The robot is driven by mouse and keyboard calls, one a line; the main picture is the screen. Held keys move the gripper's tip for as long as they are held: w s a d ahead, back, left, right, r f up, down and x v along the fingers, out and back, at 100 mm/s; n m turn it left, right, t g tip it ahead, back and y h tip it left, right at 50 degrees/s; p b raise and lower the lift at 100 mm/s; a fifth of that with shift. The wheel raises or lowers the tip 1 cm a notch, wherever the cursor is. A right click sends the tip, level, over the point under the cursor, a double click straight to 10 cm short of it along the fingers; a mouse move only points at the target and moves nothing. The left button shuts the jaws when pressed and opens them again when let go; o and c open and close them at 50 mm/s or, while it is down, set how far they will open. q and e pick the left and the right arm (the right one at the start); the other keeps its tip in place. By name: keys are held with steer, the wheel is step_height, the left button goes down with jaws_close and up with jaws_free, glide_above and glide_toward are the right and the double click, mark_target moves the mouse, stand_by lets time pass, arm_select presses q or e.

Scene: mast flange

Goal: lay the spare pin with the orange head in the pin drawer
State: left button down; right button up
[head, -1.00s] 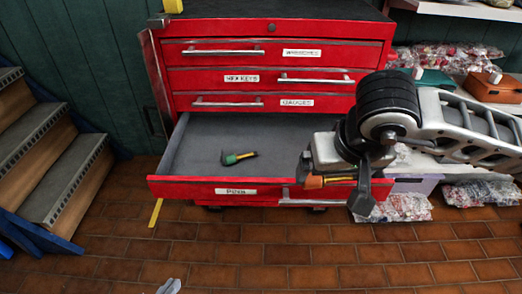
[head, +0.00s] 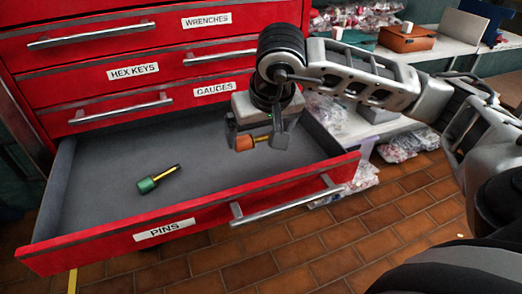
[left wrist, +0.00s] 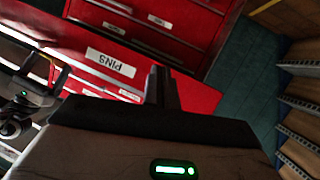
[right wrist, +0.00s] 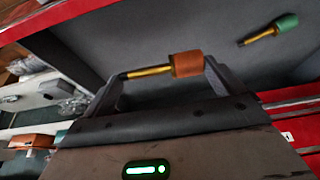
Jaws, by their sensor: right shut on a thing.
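The spare pin with the orange head (head: 245,143) is held in my right gripper (head: 258,141), above the right part of the open pin drawer (head: 100,225). The drawer front carries the label PINS. In the right wrist view the pin's orange head (right wrist: 186,64) and brass shank lie crosswise between the fingers, with the grey drawer floor beyond. The pin appears clear of the floor. My left gripper (left wrist: 162,88) shows only in the left wrist view, its fingers together and empty, with the drawer front behind them.
A green-headed pin (head: 148,185) lies on the drawer floor at the left. Shut drawers labelled GAUGES (head: 214,89), HEX KEYS and WRENCHES rise behind. A shelf with an orange-brown box (head: 407,38) is at the right. The drawer's middle floor is free.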

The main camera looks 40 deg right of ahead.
steer(key=w+d+f, duration=0.1)
steer(key=w+d+f+b, duration=0.1)
steer(key=f, duration=0.1)
steer(key=w+d+f, duration=0.1)
steer(key=f, duration=0.1)
steer(key=shift+w+d+f+b, duration=0.2)
steer(key=shift+w+d+b, duration=0.05)
steer(key=shift+w+b, duration=0.1)
steer(key=shift+w+d+f, duration=0.2)
steer(key=shift+w+f, duration=0.05)
steer(key=shift+f, duration=0.05)
steer(key=f, duration=0.1)
steer(key=f+b, duration=0.1)
steer(key=f, duration=0.1)
steer(key=shift+w+d+f+b, duration=0.15)
steer(key=shift+d+f+b, duration=0.05)
steer(key=shift+f+b, duration=0.1)
steer(key=shift+f, duration=0.2)
steer(key=o, duration=0.7)
steer(key=shift+c, duration=0.2)
steer(key=shift+r, duration=0.7)
steer(key=p+v, duration=0.3)
steer(key=v, duration=0.8)
steer(key=shift+s+a, duration=0.15)
steer(key=shift+s, duration=0.1)
arm_select(q)
steer(key=shift+w+r, duration=0.1)
steer(key=shift+r, duration=0.05)
